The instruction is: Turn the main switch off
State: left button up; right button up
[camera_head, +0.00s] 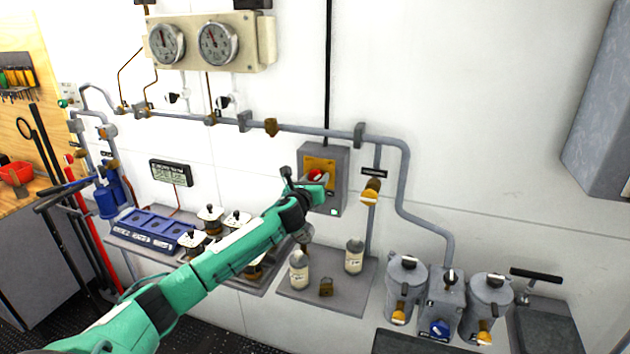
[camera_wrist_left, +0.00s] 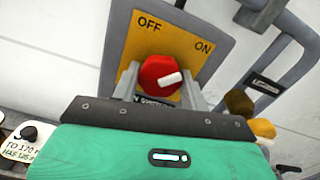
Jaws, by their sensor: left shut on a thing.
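The main switch is a grey box (camera_head: 338,200) on the wall with a yellow plate (camera_head: 318,164) and a red knob (camera_head: 316,175). In the left wrist view the yellow plate (camera_wrist_left: 190,48) reads OFF at upper left and ON at right. The white mark on the red knob (camera_wrist_left: 158,74) points right, on the ON side, a little below that word. My left gripper (camera_head: 312,179) is shut on the knob, with a finger on either side of it. My gripper and wrist hide the lower part of the plate. My right gripper is not in view.
A grey pipe (camera_head: 300,131) runs along the wall above the box. A brass-coloured valve (camera_head: 371,188) sits close to its right. Grey canisters (camera_head: 407,283) stand lower right. The wall at right is mostly bare.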

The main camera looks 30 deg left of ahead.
pick_arm(q)
jog(key=shift+n, duration=0.6)
jog(key=n, duration=0.3)
jog(key=n+b, duration=0.1)
jog(key=n, duration=0.3)
jog(key=shift+n, duration=0.4)
jog(key=n, duration=0.4)
jog(key=shift+n+b, duration=0.3)
jog(key=shift+b, duration=0.1)
jog(key=n, duration=0.4)
jog(key=shift+b, duration=0.3)
jog(key=shift+n, duration=0.3)
jog(key=o, duration=1)
